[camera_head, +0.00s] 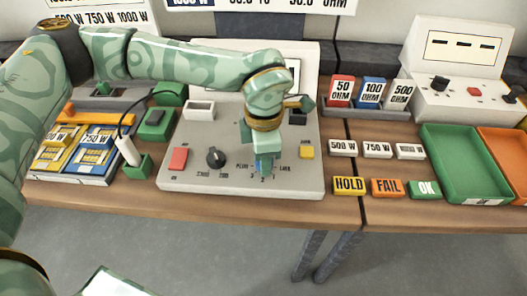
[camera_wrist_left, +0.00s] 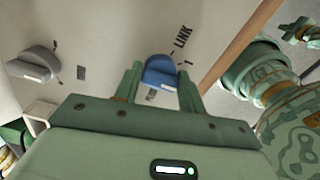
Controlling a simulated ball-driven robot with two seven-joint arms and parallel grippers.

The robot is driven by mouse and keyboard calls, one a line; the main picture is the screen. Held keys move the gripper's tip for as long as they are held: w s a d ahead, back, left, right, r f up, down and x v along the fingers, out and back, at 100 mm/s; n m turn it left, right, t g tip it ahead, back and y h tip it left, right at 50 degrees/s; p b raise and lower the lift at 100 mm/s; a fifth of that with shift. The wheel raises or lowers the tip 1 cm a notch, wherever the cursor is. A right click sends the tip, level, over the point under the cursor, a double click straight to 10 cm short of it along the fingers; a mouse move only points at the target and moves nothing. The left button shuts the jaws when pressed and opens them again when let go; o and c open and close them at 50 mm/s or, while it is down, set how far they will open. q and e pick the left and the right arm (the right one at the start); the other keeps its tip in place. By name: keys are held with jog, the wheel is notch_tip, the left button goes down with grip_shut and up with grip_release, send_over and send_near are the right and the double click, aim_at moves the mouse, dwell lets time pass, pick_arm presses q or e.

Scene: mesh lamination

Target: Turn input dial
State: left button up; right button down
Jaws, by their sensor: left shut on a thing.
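My left gripper (camera_head: 264,162) reaches down onto the pale test console (camera_head: 200,186), over its printed PLUG and LINK marks. In the left wrist view its two fingers (camera_wrist_left: 160,88) stand on both sides of a blue dial (camera_wrist_left: 160,70) and are shut on it. The word LINK and a small 1 are printed beside the dial. In the head view the gripper mostly hides this dial. A second, dark dial (camera_head: 216,157) sits to its left on the console; it shows grey in the left wrist view (camera_wrist_left: 36,64). My right gripper is in neither view.
The console has a red button (camera_head: 178,159) at left and a yellow button (camera_head: 306,152) at right. Blocks marked HOLD (camera_head: 349,186), FAIL (camera_head: 387,187) and OK (camera_head: 424,189) lie to its right. A green tray (camera_head: 463,193) stands beyond them. A white-handled tool (camera_head: 129,151) stands at left.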

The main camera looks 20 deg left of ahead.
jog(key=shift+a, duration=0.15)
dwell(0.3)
pick_arm(q)
jog(key=o, duration=0.9)
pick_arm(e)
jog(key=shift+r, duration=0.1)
pick_arm(q)
notch_tip(320, 180, up, 16)
jog(key=p, duration=0.4)
jog(key=shift+r, duration=0.1)
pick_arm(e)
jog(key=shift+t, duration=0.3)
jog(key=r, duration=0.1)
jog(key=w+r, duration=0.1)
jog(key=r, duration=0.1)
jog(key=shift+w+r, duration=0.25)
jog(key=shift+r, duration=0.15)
